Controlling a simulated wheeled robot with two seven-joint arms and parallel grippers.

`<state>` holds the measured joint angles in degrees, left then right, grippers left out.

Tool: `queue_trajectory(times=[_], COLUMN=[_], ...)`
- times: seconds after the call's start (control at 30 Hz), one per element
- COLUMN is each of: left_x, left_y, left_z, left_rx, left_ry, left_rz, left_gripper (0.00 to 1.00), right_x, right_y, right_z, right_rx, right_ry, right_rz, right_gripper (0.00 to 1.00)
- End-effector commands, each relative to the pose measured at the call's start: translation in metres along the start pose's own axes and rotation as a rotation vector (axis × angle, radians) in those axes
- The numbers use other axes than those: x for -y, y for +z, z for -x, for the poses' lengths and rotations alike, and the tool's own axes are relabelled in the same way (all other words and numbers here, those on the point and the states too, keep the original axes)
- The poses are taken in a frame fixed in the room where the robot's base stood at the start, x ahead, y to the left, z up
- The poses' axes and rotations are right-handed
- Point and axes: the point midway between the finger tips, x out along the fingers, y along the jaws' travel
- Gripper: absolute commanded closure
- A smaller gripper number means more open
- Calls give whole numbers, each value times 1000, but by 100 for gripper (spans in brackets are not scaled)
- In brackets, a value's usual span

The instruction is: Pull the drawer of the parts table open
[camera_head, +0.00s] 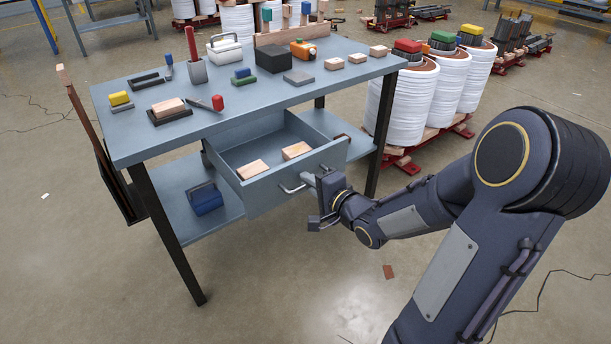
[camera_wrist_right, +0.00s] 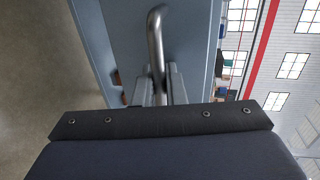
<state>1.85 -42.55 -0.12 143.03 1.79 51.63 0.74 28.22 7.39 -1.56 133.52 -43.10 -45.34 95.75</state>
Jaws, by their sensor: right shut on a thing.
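The parts table (camera_head: 250,103) is blue-grey with dark legs. Its drawer (camera_head: 270,196) is pulled out toward me, with its inside and two wooden blocks (camera_head: 253,169) showing. The drawer's metal bar handle (camera_head: 291,189) is on its front face; it also shows in the right wrist view (camera_wrist_right: 155,38). My right gripper (camera_head: 312,180) is at the handle's right part. In the right wrist view its fingers (camera_wrist_right: 161,85) are closed around the handle bar. The fingertips' far side is hidden. My left gripper is not in view.
Tools, blocks and boxes stand on the tabletop, including a dark box (camera_head: 273,59). A blue bin (camera_head: 206,198) sits on the lower shelf (camera_head: 178,180). White drums (camera_head: 405,105) on red pallets stand behind at right.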

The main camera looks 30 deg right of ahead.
Motion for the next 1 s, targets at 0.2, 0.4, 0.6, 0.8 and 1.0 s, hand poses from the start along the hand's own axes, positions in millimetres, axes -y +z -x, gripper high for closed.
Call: queue_trajectory(times=[0.2, 0.4, 0.6, 0.8, 1.0], left_x=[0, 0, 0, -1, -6], left_y=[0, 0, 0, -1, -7], left_z=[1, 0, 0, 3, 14], left_rx=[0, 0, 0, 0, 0], left_ry=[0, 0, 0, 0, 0], left_rz=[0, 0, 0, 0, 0], left_gripper=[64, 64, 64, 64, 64], right_x=[-1, -1, -1, 0, 3], right_y=[0, 0, 0, 0, -1], right_z=[3, 3, 3, 7, 38], right_rx=[1, 1, 1, -1, -5], right_ry=[1, 1, 1, 1, 1], right_rz=[0, 0, 0, 0, 0], right_gripper=[100, 100, 83, 83, 83])
